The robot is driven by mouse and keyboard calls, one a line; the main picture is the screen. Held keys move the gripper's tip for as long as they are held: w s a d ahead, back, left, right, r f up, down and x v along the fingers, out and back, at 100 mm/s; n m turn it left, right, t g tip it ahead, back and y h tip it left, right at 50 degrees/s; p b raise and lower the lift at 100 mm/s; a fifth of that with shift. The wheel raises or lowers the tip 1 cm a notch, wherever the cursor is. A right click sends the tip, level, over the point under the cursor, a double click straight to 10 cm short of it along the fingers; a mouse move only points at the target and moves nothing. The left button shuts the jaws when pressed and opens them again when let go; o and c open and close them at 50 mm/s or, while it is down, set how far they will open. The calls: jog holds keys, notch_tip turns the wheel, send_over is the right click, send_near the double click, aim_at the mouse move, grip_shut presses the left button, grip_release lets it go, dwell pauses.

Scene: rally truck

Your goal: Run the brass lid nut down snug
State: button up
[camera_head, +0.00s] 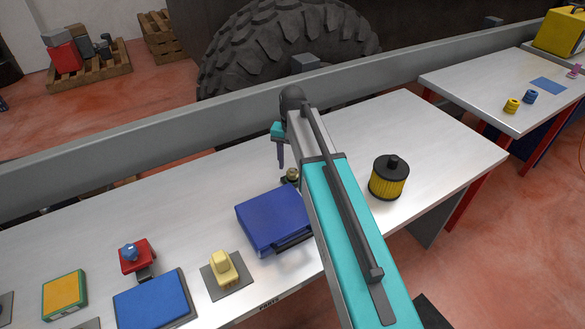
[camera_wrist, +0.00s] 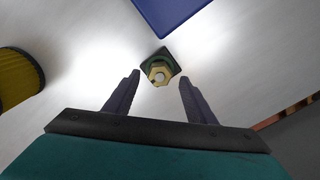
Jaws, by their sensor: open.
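The brass lid nut (camera_wrist: 159,73) shows in the wrist view as a hexagon with a pale round centre, on a dark green square base (camera_wrist: 165,59). In the head view the brass nut (camera_head: 292,174) sits low on the table, partly hidden by my arm, just right of the blue case's top corner. My gripper (camera_wrist: 158,85) is open and empty, its two dark fingers to either side of the nut in the wrist view. In the head view my gripper (camera_head: 281,163) hangs above and slightly left of the nut. Whether the fingertips are level with it I cannot tell.
A blue case (camera_head: 272,220) lies close beside the nut. A yellow filter with a black cap (camera_head: 389,178) stands to the right. A yellow block (camera_head: 224,268), a red fixture (camera_head: 136,257) and another blue box (camera_head: 152,300) lie left. The back middle table is clear.

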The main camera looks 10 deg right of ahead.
aim_at(292, 171)
notch_tip(292, 171, up, 11)
jog(key=b, duration=0.2)
jog(key=shift+r, duration=0.2)
dwell(0.4)
